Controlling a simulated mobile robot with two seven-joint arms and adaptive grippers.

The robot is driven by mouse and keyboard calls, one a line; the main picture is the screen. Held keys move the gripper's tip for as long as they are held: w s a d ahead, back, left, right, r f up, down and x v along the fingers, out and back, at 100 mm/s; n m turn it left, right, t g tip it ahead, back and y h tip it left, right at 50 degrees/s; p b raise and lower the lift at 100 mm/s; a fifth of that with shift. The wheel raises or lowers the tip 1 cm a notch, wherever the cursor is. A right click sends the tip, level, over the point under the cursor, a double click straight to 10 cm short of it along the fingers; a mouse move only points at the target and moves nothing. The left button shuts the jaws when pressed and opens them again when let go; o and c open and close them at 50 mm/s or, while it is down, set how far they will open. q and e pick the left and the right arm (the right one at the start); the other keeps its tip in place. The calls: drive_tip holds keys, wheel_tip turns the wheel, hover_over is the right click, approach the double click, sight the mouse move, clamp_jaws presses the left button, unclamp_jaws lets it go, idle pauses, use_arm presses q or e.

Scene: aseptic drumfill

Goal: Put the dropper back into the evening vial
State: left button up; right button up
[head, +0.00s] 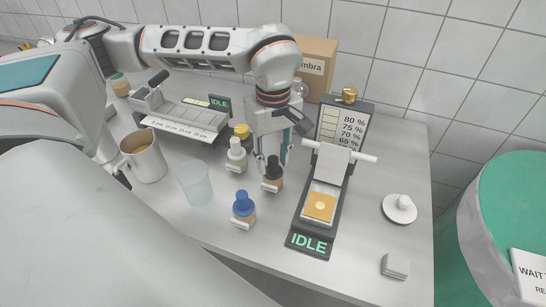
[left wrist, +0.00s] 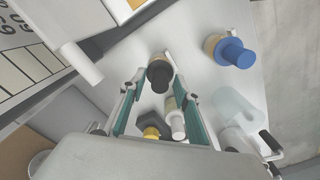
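Several small tan vials stand on the grey bench, one with a black dropper top (head: 273,170), one blue (head: 243,203), one white (head: 235,148) and one yellow (head: 242,130). Their labels are too small to read, so I cannot tell which is the evening vial. My left gripper (head: 275,160) points down over the black-topped vial. In the left wrist view its teal fingers (left wrist: 159,78) are spread, with the black top (left wrist: 158,73) between or just beyond the tips, apparently untouched. The white (left wrist: 176,122) and yellow (left wrist: 152,133) tops show nearer the palm. My right gripper is out of view.
A translucent cup (head: 195,184) and a metal mug (head: 143,158) stand left of the vials. A press-like device (head: 308,244) reading IDLE stands close on the right. Another IDLE device (head: 180,115) and a cardboard box (head: 318,62) are behind.

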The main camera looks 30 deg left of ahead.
use_arm(q)
wheel_tip(320, 180, up, 12)
idle(0.7)
